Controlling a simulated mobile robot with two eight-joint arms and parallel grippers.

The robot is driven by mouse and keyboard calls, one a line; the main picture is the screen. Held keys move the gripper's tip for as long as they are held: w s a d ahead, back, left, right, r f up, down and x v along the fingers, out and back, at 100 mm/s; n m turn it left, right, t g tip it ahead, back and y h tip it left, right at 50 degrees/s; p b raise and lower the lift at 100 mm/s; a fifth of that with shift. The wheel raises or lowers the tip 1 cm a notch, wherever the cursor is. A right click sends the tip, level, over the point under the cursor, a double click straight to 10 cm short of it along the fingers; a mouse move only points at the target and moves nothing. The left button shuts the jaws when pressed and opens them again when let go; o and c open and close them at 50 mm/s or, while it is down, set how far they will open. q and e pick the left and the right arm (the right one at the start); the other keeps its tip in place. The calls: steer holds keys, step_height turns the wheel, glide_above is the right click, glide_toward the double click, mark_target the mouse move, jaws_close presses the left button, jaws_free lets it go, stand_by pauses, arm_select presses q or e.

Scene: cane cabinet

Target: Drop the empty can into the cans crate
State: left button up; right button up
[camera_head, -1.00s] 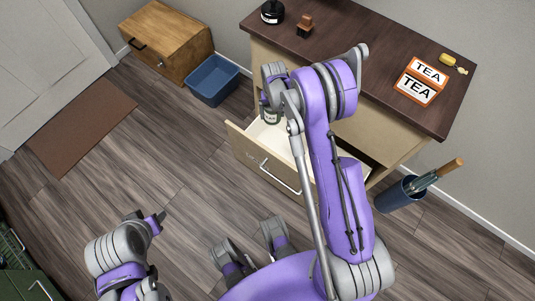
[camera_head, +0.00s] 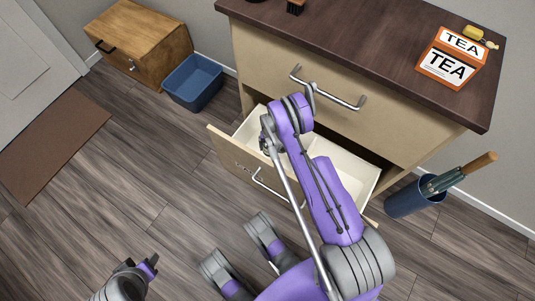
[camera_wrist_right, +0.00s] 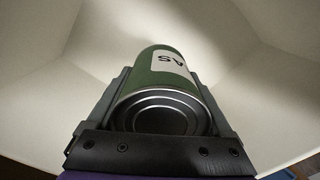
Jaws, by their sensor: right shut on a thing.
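A green can (camera_wrist_right: 160,72) with a white label and a silver rim lies between the jaws of my right gripper (camera_wrist_right: 158,80) in the right wrist view. The right gripper is shut on it, and one can end faces the camera. Pale drawer walls surround them. In the head view my right wrist is over the left part of the open drawer (camera_head: 350,175); the can and fingertips are hidden there. My left gripper (camera_head: 138,266) is at the lower left, empty, above the floor, with its fingertips apart. No cans crate can be made out in the current views.
The drawer juts from a dark-topped cabinet (camera_head: 370,45) holding an orange tea box (camera_head: 448,68). A blue bin (camera_head: 194,84) stands beside a wooden box (camera_head: 140,40). A blue holder (camera_head: 408,200) stands to the right.

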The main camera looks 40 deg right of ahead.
steer(key=b, duration=0.2)
glide_above(270, 158)
step_height(270, 158, down, 6)
steer(key=shift+w+f, duration=0.1)
steer(key=shift+f, duration=0.4)
steer(key=shift+f, duration=0.15)
steer(key=shift+f, duration=0.45)
steer(key=o, duration=1.3)
steer(key=shift+r, duration=0.1)
